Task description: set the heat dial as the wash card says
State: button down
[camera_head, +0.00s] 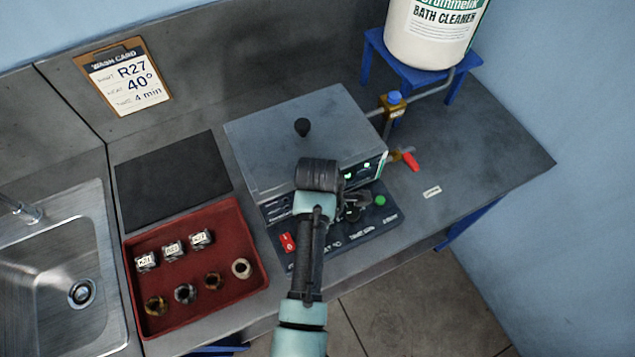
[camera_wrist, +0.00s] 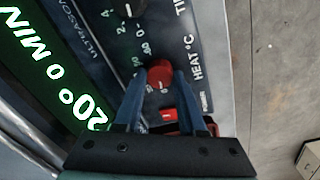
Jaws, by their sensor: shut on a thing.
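The wash card (camera_head: 130,80) hangs on the back wall and reads R27, 40°, 4 min. The heat dial (camera_wrist: 159,72) is a red knob beside the "HEAT °C" print in the wrist view. My gripper (camera_wrist: 158,82) is shut on it, with a blue finger on each side. The dial's pointer mark is not clear to me. The lit display (camera_wrist: 55,75) reads 20° and 0 MIN. In the head view my arm hides the heat dial on the front panel of the grey ultrasonic bath (camera_head: 270,140).
A time dial (camera_wrist: 134,8) sits close to the heat dial, and a red power switch (camera_wrist: 168,115) is near my fingers. A red tray (camera_head: 215,300) holds small labelled blocks and rings. A red-handled valve (camera_head: 409,160) is right of the bath. A sink (camera_head: 50,260) is at left.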

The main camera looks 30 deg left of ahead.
jog(key=m+p, duration=0.1)
jog(key=m, duration=0.2)
jog(key=shift+r+p, duration=0.15)
jog(key=shift+p, duration=0.15)
jog(key=m+p, duration=0.1)
jog(key=m, duration=0.3)
jog(key=shift+w+m, duration=0.1)
jog(key=shift+m, duration=0.2)
jog(key=m+p, duration=0.1)
jog(key=m, duration=0.3)
jog(key=shift+w+m+h+p, duration=0.1)
jog(key=shift+m+h+p, duration=0.3)
jog(key=shift+m, duration=1.6)
jog(key=shift+c, duration=2.4)
grip_release()
